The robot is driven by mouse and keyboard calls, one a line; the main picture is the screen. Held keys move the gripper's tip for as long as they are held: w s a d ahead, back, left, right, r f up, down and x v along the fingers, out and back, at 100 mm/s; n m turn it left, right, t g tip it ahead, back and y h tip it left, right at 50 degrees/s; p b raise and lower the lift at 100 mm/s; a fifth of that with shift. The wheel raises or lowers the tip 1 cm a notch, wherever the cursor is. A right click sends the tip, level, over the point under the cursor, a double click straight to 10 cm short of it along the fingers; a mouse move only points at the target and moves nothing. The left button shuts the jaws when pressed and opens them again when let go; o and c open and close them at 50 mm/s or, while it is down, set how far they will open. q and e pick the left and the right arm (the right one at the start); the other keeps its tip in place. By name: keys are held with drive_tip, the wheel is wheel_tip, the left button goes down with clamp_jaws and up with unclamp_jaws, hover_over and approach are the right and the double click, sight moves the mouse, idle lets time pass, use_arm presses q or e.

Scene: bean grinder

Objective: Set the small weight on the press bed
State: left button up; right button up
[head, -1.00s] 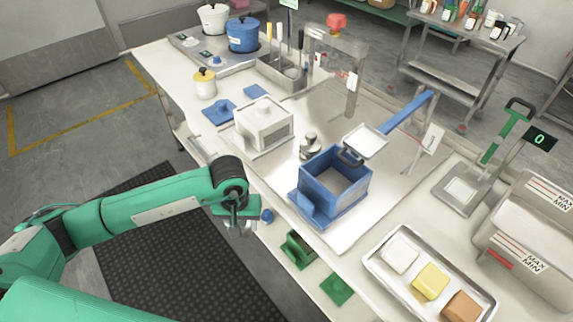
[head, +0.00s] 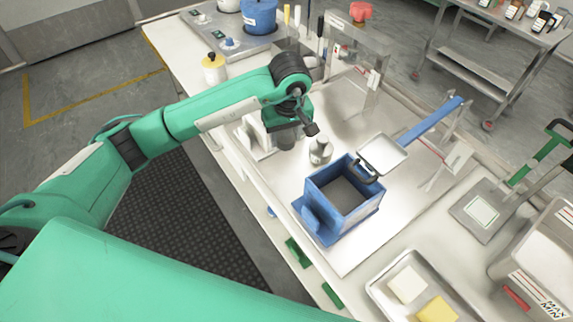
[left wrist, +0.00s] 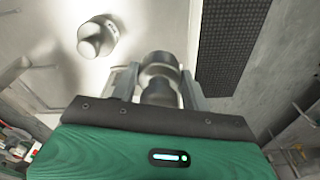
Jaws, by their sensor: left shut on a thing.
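My left gripper (head: 287,132) hangs above the steel plate, in front of the white box. In the left wrist view its fingers (left wrist: 160,83) are shut on a shiny metal weight (left wrist: 159,72), with one finger on each side. In the head view the held weight shows as a dark grey shape (head: 286,143) under the gripper. A second metal weight with a knob (head: 320,151) stands on the steel plate (head: 345,130), just right of the gripper; it also shows in the left wrist view (left wrist: 96,39). A metal frame with a red knob (head: 360,12) stands farther back. My right gripper is not in view.
A blue open box (head: 320,212) stands in front of the second weight, with a blue-handled pan (head: 384,155) beside it. The white box (head: 258,140) is partly hidden by my gripper. A tray of blocks (head: 378,290) lies at front right. Bare plate lies farther back.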

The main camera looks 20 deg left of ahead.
use_arm(q)
drive_tip(key=p, duration=0.2)
hover_over(286, 175)
wheel_tip(286, 175, down, 9)
drive_tip(key=shift+s+d+r, duration=0.1)
drive_tip(key=shift+s+r, duration=0.05)
wheel_tip(286, 175, down, 4)
drive_tip(key=shift+f+p, duration=0.15)
drive_tip(key=shift+p, duration=0.2)
drive_tip(key=shift+f, duration=0.3)
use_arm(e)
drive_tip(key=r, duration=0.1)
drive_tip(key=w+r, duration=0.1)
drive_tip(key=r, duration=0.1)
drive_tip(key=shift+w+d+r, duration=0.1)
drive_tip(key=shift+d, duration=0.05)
use_arm(q)
drive_tip(key=shift+f, duration=0.2)
drive_tip(key=o, duration=1.3)
drive_tip(key=shift+o, duration=0.2)
